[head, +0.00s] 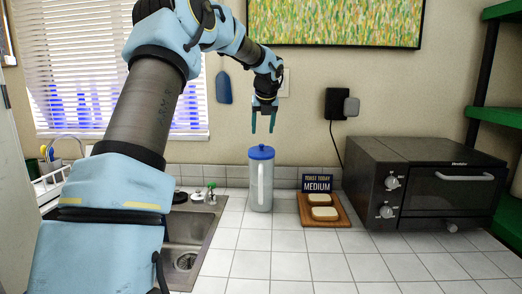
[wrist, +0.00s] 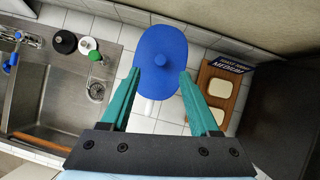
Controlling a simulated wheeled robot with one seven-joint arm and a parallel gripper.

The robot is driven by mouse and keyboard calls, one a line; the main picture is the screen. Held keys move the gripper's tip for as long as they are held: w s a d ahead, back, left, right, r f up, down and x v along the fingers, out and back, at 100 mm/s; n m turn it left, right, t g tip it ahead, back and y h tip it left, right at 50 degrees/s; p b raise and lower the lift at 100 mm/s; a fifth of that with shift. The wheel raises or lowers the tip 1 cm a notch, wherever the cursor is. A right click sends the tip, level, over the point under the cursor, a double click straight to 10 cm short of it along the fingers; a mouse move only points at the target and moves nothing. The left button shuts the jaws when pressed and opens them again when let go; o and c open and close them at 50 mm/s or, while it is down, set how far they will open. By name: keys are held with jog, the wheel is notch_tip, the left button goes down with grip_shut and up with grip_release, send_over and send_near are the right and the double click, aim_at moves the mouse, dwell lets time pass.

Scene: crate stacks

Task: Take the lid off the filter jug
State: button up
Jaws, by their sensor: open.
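A wooden board (head: 324,222) with bread slices and a sign (head: 317,184) sits right of the jug. A dark toaster oven (head: 425,185) stands further right. A sink (head: 187,240) is at the left. The counter in front of the jug is clear.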

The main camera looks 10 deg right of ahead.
aim_at(262, 145)
jog(key=shift+p+x, duration=1.65)
jog(key=shift+x, duration=2.15)
jog(key=shift+s+f, duration=0.1)
jog(key=shift+s, duration=0.1)
grip_shut()
